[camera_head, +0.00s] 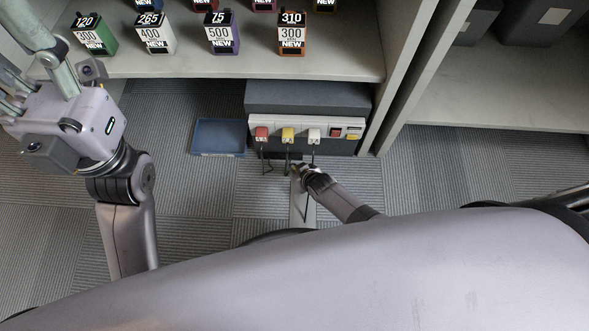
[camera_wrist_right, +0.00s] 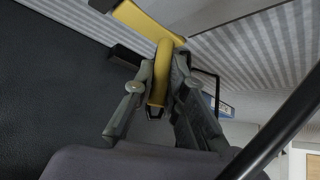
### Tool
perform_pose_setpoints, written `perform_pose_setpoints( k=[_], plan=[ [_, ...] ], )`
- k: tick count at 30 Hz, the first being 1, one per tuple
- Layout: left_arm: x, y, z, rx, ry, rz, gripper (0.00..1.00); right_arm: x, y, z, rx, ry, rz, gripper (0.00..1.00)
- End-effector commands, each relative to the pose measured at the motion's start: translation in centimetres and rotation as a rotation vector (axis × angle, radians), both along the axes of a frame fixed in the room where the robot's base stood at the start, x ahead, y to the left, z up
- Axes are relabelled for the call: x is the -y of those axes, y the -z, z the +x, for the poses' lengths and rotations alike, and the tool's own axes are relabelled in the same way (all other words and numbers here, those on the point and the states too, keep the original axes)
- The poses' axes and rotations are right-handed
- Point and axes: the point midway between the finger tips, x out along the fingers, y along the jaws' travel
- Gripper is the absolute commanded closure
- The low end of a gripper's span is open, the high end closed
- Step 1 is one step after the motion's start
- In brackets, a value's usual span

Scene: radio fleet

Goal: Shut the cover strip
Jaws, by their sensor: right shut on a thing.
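A pale strip (camera_head: 325,124) with red, yellow and white plugs or tabs runs along the front of the dark box (camera_head: 310,100) under the shelf. I cannot tell which part is the cover strip. My right gripper (camera_head: 296,169) is low in front of the box, below the yellow plug (camera_head: 288,134). In the right wrist view my right gripper (camera_wrist_right: 160,95) is shut on a yellow piece (camera_wrist_right: 157,65).
A blue tray (camera_head: 218,137) lies on the carpet left of the box. Dark cables (camera_head: 263,160) hang from the plugs. A flat grey strip (camera_head: 299,208) lies on the floor in front. Labelled boxes (camera_head: 222,33) stand on the shelf above. A shelf upright (camera_head: 395,100) stands right of the box.

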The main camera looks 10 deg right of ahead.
Motion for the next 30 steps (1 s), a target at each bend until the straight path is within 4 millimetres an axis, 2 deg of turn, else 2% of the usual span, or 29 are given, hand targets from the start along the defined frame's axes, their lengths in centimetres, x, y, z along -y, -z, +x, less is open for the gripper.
perform_pose_setpoints(
  k=[1,2,11,23,30],
  plan=[
    [0.0,0.1,0.0,0.0,0.0,0.0,0.49,0.2,0.2,-0.1,-0.004,-0.003,-0.007,1.0],
    [0.0,0.1,0.0,0.0,0.0,0.0,0.49,0.2,0.2,-0.1,-0.004,-0.003,-0.007,0.86],
    [0.0,0.1,0.0,-0.001,0.0,0.0,0.49,0.1,0.1,0.0,-0.001,-0.001,-0.003,0.67],
    [-0.1,0.0,0.0,0.002,-0.001,0.0,0.49,0.1,-0.2,-0.2,0.0,0.0,0.0,0.67],
    [0.0,0.0,0.0,0.001,-0.001,0.001,0.49,0.5,-1.8,-1.6,0.002,0.0,0.001,0.67]
  ],
)
